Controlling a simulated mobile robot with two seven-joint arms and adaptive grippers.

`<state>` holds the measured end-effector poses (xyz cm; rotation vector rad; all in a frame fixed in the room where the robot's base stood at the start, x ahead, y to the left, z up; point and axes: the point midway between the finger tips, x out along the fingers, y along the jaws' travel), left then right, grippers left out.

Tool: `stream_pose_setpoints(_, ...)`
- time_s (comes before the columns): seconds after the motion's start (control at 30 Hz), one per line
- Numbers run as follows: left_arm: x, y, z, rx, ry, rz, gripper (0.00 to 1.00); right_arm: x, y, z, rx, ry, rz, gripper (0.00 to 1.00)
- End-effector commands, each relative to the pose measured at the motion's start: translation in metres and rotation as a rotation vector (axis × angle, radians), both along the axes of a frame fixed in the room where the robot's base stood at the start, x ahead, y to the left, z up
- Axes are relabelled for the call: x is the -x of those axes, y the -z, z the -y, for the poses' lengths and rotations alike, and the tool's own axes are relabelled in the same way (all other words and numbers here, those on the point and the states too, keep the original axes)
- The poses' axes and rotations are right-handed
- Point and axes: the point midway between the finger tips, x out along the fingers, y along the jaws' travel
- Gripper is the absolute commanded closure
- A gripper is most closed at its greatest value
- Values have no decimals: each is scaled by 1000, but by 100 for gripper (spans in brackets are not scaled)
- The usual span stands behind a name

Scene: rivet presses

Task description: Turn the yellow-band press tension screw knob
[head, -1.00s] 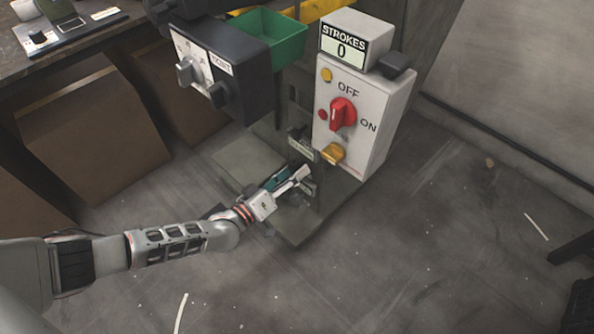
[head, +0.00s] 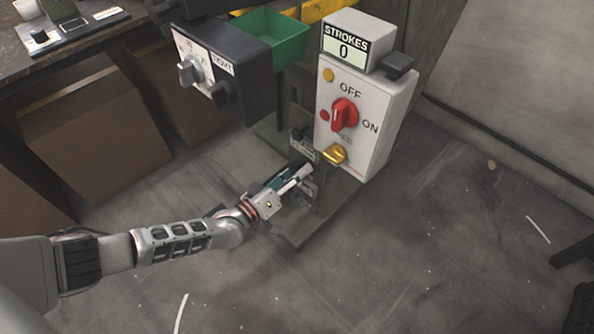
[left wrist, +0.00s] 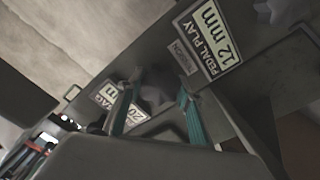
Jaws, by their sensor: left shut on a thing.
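The press column (head: 285,120) stands on a grey base plate, with part of a yellow band (head: 318,11) at the top edge of the head view. My left gripper (head: 303,177) reaches to the column's lower part, below the control box. In the left wrist view, the teal fingers of my left gripper (left wrist: 156,108) stand on either side of a dark grey knob (left wrist: 155,86) and are shut on it. A small label (left wrist: 183,57) beside the knob seems to read TENSION. My fingers largely hide the knob in the head view. My right gripper is not in view.
A white control box (head: 375,110) with a red OFF/ON switch (head: 344,114) and a STROKES counter (head: 343,48) reading 0 hangs just above. A PEDAL PLAY 12 mm plate (left wrist: 209,38) and another knob (left wrist: 280,12) are near. A green bin (head: 277,40) is higher. The floor at right is mostly clear.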

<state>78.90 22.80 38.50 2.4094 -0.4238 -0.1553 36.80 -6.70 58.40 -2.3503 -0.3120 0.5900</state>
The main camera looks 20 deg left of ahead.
Motion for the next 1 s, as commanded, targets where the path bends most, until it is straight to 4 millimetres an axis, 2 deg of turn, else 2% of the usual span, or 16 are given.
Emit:
stream_pose_setpoints(0.27,0,-1,-1,-163,-3,59,86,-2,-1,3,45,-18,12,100)
stream_pose_setpoints(1.0,0,0,-1,-821,-2,297,86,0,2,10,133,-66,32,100)
